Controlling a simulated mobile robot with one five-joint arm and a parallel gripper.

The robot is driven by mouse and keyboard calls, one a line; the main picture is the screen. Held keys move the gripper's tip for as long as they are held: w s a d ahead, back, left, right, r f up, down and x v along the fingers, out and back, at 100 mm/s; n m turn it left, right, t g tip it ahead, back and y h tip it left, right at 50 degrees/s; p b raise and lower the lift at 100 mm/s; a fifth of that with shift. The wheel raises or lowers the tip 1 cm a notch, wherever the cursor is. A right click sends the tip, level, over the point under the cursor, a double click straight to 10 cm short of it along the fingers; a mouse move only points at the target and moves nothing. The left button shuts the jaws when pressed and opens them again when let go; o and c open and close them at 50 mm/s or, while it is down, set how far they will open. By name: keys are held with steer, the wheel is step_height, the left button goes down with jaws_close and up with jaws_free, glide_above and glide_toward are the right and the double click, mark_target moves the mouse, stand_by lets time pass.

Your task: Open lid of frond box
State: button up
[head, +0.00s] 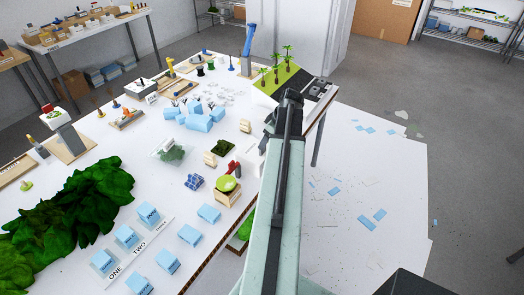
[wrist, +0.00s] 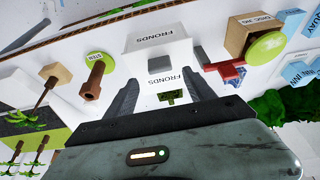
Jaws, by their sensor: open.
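The frond box (wrist: 156,62) is white and lies near the middle of the wrist view. It carries two FRONDS labels, one on an upper grey-shaded face and one on a lower white face. I cannot tell how far its lid is raised. My gripper (wrist: 156,82) is open, with its two dark fingers on either side of the lower label. Whether the fingers touch the box is unclear. In the head view my arm covers the area where the box would be, and my fingers are hidden.
A wooden box with a green disc (head: 227,187) and a red piece (head: 233,168) stand close by. A brown peg (wrist: 95,75) is left of the frond box in the wrist view. Model palms (head: 276,68) stand farther back. Blue blocks (head: 200,117) crowd the table (head: 190,165).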

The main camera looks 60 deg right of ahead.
mark_target(255, 147)
steer(key=b+x, duration=0.5)
steer(key=x, duration=0.1)
steer(key=shift+w+f, duration=0.1)
steer(key=shift+f, duration=0.2)
steer(key=shift+r, duration=0.1)
